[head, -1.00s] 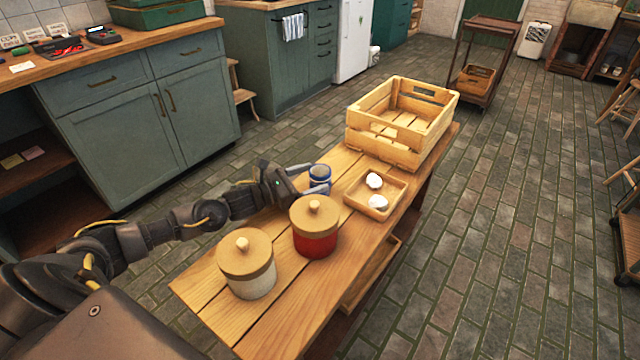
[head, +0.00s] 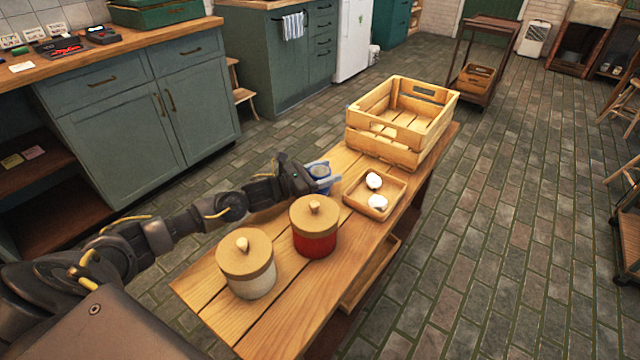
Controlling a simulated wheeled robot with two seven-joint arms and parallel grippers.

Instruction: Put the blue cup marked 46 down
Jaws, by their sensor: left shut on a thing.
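The blue cup (head: 320,171) is at the far left part of the wooden table (head: 265,315), behind the red jar and left of the small tray. My left gripper (head: 322,183) reaches in from the left and is shut on the cup. The cup looks slightly tilted. Its number cannot be read, and whether its base touches the table cannot be told. My right gripper is not in view.
A red jar (head: 314,243) and a white jar (head: 250,284), both with wooden lids, stand in front. A small wooden tray (head: 352,203) holds two white egg-like things. A slatted crate (head: 385,148) stands at the table's far end.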

